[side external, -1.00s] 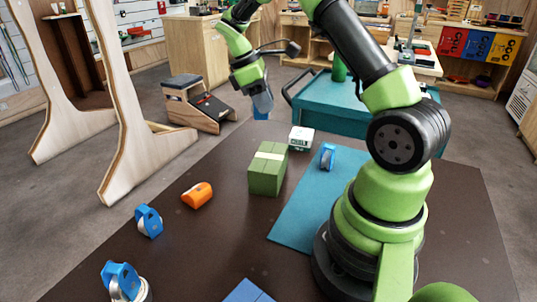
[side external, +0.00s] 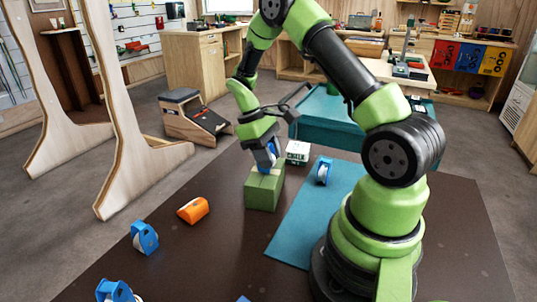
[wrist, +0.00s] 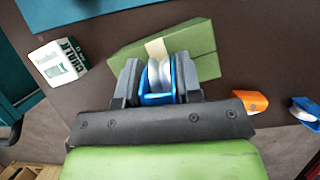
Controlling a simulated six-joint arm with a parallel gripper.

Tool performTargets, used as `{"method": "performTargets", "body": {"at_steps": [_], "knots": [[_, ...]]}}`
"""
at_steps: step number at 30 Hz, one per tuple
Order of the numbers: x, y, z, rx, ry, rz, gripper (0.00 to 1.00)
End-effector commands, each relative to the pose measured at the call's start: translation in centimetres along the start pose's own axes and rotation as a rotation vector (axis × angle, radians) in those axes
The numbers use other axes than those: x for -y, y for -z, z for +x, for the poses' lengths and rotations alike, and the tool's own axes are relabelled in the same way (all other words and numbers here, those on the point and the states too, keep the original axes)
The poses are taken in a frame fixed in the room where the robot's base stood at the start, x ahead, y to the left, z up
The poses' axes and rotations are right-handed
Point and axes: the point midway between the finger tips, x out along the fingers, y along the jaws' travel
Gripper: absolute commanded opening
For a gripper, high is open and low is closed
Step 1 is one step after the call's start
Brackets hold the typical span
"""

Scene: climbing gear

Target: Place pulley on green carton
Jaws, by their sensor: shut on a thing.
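The green carton (side external: 262,194) stands on the dark table with a pale tape strip on top. It also shows in the wrist view (wrist: 202,48), just beyond the fingers. My gripper (side external: 268,158) is over the top of the carton. In the wrist view my gripper (wrist: 158,82) is shut on a blue pulley (wrist: 160,80) with a grey wheel. In the side view the held pulley (side external: 266,168) is at the carton's top; I cannot tell whether it touches it.
A white box (side external: 297,152) stands behind the carton. Another blue pulley (side external: 323,171) is on the teal mat (side external: 291,236). An orange piece (side external: 194,210) and blue pulleys (side external: 145,237) (side external: 117,291) lie to the left. The table between them is clear.

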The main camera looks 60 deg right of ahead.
Motion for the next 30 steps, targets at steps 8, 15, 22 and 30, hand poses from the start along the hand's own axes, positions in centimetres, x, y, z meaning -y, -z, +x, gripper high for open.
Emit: {"method": "performTargets", "body": {"at_steps": [8, 15, 22, 30], "knots": [[0.0, 0.1, 0.1, 0.000, 0.000, 0.000, 0.08], [0.0, 0.1, 0.2, 0.000, 0.000, 0.000, 0.58], [0.0, 0.1, 0.1, -0.001, -0.001, 0.000, 0.58], [0.0, 0.1, -3.7, -0.008, -0.004, 0.000, 0.58]]}}
